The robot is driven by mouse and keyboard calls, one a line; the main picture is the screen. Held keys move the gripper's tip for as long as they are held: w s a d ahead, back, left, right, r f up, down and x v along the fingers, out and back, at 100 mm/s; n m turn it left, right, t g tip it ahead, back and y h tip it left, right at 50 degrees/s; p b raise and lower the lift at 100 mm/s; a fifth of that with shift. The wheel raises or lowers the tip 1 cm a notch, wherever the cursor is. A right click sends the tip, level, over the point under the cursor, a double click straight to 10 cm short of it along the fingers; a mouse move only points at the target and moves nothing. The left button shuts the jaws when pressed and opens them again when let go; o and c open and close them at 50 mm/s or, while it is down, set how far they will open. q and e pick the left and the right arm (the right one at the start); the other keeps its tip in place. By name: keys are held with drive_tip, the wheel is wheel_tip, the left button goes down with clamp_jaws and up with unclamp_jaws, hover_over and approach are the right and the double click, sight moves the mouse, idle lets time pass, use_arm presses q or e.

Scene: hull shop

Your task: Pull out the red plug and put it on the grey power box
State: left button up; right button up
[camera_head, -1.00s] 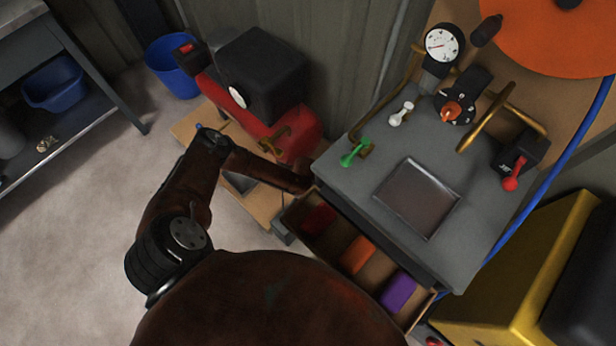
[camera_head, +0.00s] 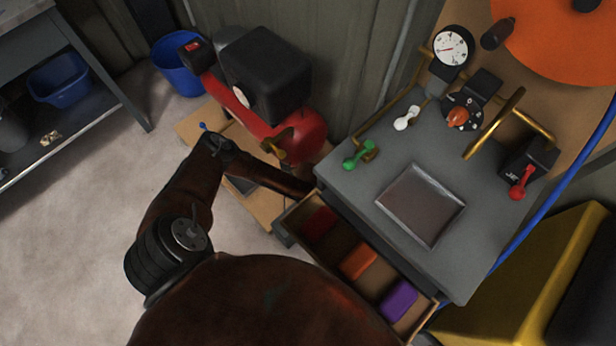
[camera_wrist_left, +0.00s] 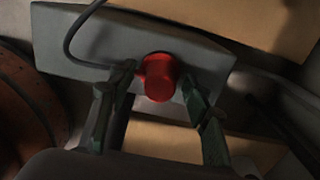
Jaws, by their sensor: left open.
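In the left wrist view, the red plug (camera_wrist_left: 159,78) sticks out from the face of a long grey box (camera_wrist_left: 85,38), which looks like the power box. A dark cable runs over the box's left part. My left gripper (camera_wrist_left: 158,76) is open, with one finger on each side of the plug. I cannot tell whether the fingers touch it. In the head view the left gripper and the plug are hidden beyond my brown forearm and the bench edge. My right gripper is in neither view.
An open drawer (camera_head: 290,222) with red, orange and purple blocks juts out near my forearm. Above it is a grey bench (camera_head: 455,262) with a tray, levers and a gauge. A red compressor (camera_head: 305,130) stands behind my arm.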

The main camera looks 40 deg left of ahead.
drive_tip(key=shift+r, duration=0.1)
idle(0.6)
use_arm(q)
clamp_jaws()
idle(0.5)
drive_tip(key=shift+r, duration=0.1)
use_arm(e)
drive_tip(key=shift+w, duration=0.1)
use_arm(q)
drive_tip(key=shift+r+p, duration=2.2)
drive_tip(key=shift+r, duration=0.75)
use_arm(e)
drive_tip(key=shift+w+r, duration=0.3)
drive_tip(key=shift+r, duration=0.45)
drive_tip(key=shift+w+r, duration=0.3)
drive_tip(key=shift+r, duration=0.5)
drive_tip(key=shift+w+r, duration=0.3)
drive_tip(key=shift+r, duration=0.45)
